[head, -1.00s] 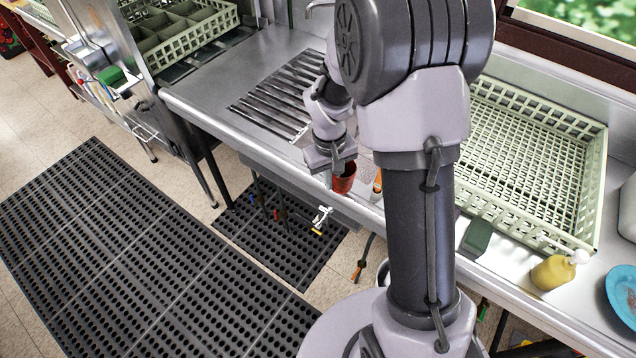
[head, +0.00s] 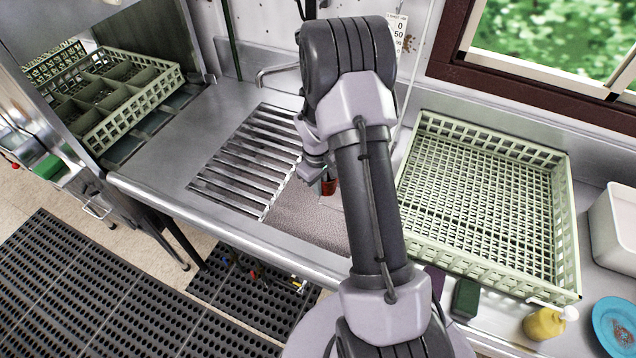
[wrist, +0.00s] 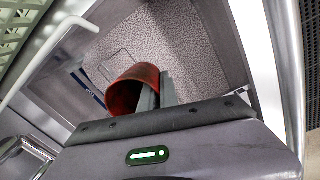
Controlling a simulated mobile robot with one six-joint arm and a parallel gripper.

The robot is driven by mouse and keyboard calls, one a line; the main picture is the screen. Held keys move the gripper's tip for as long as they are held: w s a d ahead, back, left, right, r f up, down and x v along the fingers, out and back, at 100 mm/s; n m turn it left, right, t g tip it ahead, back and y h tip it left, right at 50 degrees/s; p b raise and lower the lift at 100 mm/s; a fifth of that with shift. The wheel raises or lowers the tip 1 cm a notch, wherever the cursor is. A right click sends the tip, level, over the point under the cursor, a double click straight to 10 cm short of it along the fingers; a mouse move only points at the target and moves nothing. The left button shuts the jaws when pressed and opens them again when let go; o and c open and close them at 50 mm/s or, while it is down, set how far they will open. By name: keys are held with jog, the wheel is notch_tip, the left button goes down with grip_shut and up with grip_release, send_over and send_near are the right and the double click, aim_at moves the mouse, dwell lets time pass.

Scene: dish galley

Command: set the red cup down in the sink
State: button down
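The red cup (head: 330,187) is at the end of my arm, over the right part of the sink (head: 300,222), and is partly hidden by my arm. In the wrist view the cup (wrist: 133,90) is tilted in the picture, with a grey finger of my gripper (wrist: 148,97) against it. My gripper (head: 327,177) is shut on the cup. The speckled sink floor (wrist: 190,48) shows beyond the cup in the wrist view. The gap between cup and sink floor is hard to judge.
A slatted metal rack (head: 248,165) lies left of the open sink area. A large pale green dish rack (head: 570,240) stands on the right counter. A faucet (head: 275,70) is behind. A dark green block (head: 466,298), a yellow bottle (head: 543,324) and a blue plate (head: 612,325) are at front right.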

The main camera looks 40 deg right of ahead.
notch_tip(320, 180, down, 31)
jog(key=b, duration=2.2)
jog(key=shift+r, duration=0.1)
jog(key=c, duration=1.5)
grip_release()
jog(key=shift+c, duration=0.2)
jog(key=shift+r, duration=0.1)
notch_tip(320, 180, up, 17)
jog(key=a+p, duration=0.1)
jog(key=p, duration=0.6)
jog(key=shift+a+r, duration=0.15)
jog(key=shift+r, duration=0.05)
